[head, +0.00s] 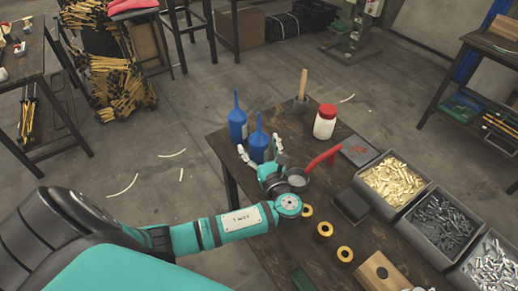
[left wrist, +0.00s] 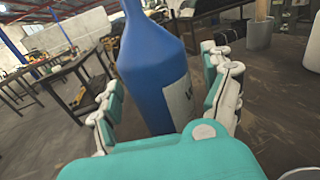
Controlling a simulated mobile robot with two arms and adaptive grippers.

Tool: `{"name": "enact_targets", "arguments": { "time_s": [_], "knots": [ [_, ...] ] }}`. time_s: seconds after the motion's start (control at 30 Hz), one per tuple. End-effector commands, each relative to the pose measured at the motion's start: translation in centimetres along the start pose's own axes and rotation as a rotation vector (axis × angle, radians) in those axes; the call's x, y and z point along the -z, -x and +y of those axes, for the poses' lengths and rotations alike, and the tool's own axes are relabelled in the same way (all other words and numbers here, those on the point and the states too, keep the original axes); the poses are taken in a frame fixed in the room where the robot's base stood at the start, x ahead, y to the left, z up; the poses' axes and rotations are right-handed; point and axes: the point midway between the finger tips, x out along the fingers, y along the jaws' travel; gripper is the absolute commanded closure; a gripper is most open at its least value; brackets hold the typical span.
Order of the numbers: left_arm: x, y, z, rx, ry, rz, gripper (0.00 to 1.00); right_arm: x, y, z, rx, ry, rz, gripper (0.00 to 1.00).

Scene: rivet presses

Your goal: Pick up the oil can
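Two blue oil cans with tall thin spouts stand at the left end of the dark wooden table (head: 228,142). The nearer can (head: 258,148) is upright between the fingers of my left gripper (head: 261,150). The farther can (head: 237,124) stands just behind it to the left. In the left wrist view the nearer can (left wrist: 152,75) with a pale label fills the space between the fingers of my left gripper (left wrist: 165,105). The gripper is open, with a visible gap on both sides of the can. The can's base is hidden behind the gripper. My right gripper is not in view.
A white jar with a red lid (head: 325,122) and a wooden-handled tool (head: 302,88) stand behind. A red lever (head: 323,158) rises close right of my gripper. Yellow rings (head: 323,230) and grey bins (head: 390,207) of metal parts lie farther right.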

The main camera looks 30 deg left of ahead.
Motion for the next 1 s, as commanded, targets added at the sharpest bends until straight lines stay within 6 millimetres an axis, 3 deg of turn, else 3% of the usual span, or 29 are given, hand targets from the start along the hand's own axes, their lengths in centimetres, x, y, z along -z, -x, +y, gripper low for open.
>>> {"name": "enact_targets", "arguments": {
  "time_s": [0.07, 0.53, 0.8, 1.0],
  "knots": [
    [0.0, 0.0, 0.0, 0.0, 0.0, 0.0, 0.26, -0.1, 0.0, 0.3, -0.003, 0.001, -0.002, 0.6],
    [0.0, 0.1, 0.0, 0.0, -0.001, 0.001, 0.87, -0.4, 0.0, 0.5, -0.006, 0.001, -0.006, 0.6],
    [-0.5, 0.1, 0.0, 0.0, 0.002, -0.001, 0.88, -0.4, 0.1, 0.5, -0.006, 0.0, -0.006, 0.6],
    [-3.7, 0.0, 0.0, 0.0, 0.007, -0.003, 0.88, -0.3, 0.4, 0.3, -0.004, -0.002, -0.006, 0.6]
  ]
}}
